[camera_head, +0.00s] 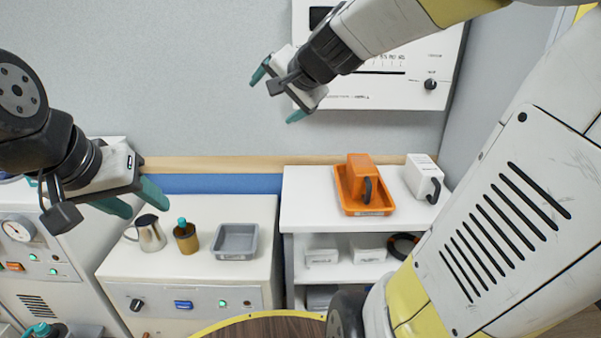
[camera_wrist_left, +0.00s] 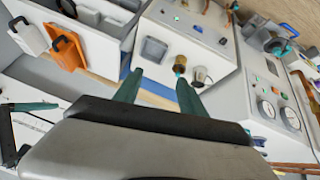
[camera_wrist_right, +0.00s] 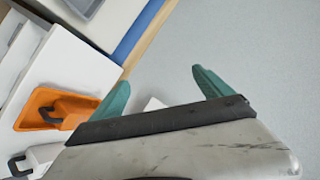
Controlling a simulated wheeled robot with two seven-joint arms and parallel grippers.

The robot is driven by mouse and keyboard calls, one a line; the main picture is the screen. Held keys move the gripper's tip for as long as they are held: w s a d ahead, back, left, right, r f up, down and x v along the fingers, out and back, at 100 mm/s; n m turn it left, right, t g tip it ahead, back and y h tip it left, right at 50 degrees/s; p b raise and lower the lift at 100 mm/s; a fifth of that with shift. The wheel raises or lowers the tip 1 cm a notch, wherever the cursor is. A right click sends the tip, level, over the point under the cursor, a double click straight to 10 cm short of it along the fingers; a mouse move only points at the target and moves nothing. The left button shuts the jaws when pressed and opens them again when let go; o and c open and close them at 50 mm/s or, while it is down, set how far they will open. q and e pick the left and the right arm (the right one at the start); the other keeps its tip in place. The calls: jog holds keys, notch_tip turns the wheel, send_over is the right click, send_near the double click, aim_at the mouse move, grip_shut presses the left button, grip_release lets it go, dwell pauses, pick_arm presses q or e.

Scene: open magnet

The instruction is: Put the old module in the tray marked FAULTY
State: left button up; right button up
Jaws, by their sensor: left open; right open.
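An orange box-shaped module (camera_head: 358,170) with a dark handle stands in an orange tray (camera_head: 374,211) on the white shelf unit. The tray's front label is too small to read. A white module (camera_head: 421,174) with a dark handle stands right of the tray. A grey tray (camera_head: 235,255) sits empty on the left cabinet. My left gripper (camera_head: 138,203) is open and empty, above and left of the grey tray. My right gripper (camera_head: 277,96) is open and empty, high by the wall, up and left of the orange tray. The orange module also shows in the right wrist view (camera_wrist_right: 76,109).
A metal jug (camera_head: 150,234) and a brown bottle with a teal top (camera_head: 186,238) stand left of the grey tray. A white wall panel (camera_head: 400,82) hangs behind my right gripper. A round wooden surface (camera_head: 265,329) is at the front. The shelf unit's left top is clear.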

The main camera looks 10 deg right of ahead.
jog(key=s+d+f+n+g, duration=0.1)
jog(key=s+f+n, duration=0.2)
jog(key=s, duration=0.3)
jog(key=s+d+f+n+g+h, duration=0.1)
jog(key=s+f+n+g, duration=0.1)
jog(key=s, duration=0.5)
jog(key=s+d+f+n+g, duration=0.1)
jog(key=s+f+n, duration=0.2)
jog(key=s, duration=0.3)
jog(key=shift+s+f+n+g, duration=0.2)
jog(key=shift+f+n+g, duration=0.15)
jog(key=shift+f, duration=0.35)
jog(key=shift+c, duration=0.4)
